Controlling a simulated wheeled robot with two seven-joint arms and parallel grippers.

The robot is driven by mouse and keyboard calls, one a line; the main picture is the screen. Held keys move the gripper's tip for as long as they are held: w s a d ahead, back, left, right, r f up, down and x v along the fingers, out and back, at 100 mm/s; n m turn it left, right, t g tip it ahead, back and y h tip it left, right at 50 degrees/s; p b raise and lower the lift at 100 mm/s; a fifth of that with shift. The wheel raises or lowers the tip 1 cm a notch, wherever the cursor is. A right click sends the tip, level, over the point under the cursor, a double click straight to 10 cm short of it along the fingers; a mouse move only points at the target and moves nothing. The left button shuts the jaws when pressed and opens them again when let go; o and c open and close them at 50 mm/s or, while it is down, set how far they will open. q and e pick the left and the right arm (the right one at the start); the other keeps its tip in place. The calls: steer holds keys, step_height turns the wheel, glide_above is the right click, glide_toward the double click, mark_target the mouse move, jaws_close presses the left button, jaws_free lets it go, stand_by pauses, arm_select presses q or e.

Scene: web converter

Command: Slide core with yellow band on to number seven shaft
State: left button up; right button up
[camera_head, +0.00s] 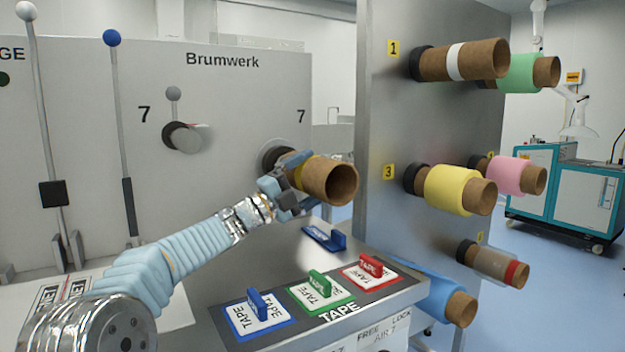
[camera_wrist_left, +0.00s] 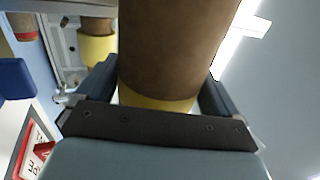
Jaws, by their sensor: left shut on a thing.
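The brown core with the yellow band (camera_head: 334,182) is in the head view, pointing toward the camera and right, its open end facing me. My left gripper (camera_head: 292,178) is shut on it around the yellow band. In the left wrist view the core (camera_wrist_left: 172,45) lies between the fingers of the gripper (camera_wrist_left: 157,98). A dark round hub (camera_head: 275,156) on the panel, below the right-hand number 7 (camera_head: 301,116), is directly behind the core. The shaft there is hidden, so I cannot tell whether the core is around it. My right gripper is not in view.
Another shaft (camera_head: 186,138) beside the left 7 is bare. A metal rack (camera_head: 400,130) at right carries several cores and rolls. Below the gripper, a counter holds blue (camera_head: 258,304), green (camera_head: 319,282) and red (camera_head: 370,268) tape handles. Tall levers stand at left.

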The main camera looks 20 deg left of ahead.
mark_target(289, 178)
arm_select(q)
steer(key=shift+w+a, duration=0.6)
steer(key=shift+a, duration=0.15)
steer(key=shift+a, duration=0.1)
steer(key=shift+w+a, duration=0.1)
steer(key=shift+a+r, duration=0.2)
steer(key=shift+r, duration=0.15)
steer(key=shift+r, duration=0.1)
steer(key=shift+a, duration=0.15)
steer(key=shift+c, duration=0.5)
steer(key=o, duration=1)
steer(key=shift+w, duration=0.1)
